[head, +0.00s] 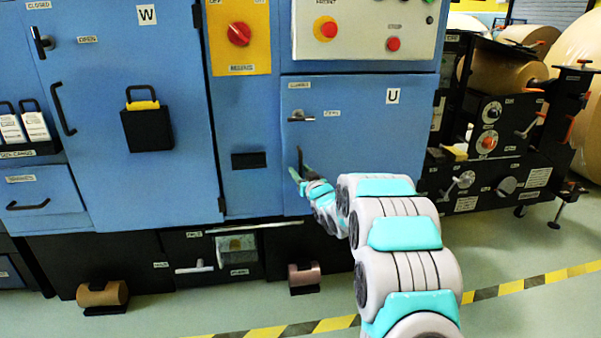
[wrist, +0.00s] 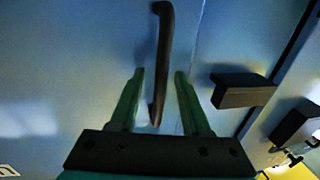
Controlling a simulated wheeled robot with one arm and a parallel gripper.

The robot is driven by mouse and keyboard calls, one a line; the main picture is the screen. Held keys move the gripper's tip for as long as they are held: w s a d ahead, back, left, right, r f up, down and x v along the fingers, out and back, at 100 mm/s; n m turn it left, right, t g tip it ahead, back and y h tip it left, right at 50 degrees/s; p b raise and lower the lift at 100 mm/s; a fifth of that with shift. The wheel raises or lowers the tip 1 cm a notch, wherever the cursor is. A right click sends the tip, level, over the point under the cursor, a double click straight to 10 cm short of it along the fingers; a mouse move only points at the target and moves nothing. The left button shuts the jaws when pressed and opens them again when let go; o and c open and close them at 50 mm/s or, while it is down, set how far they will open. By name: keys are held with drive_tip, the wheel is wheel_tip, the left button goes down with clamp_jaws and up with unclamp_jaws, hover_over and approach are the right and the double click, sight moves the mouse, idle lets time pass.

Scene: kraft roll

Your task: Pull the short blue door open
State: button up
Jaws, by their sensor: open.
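In the wrist view the handle (wrist: 164,50) runs down between the two green fingers of my gripper (wrist: 158,78). The fingers are apart, with a gap on each side of the handle. I cannot tell how deep it sits.
A black block (head: 249,160) juts out left of the door; it also shows right of the fingers in the wrist view (wrist: 242,90). A tall blue door (head: 120,50) marked W is further left. A black machine (head: 490,130) stands at right.

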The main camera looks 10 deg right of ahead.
clamp_jaws()
idle(0.3)
idle(1.1)
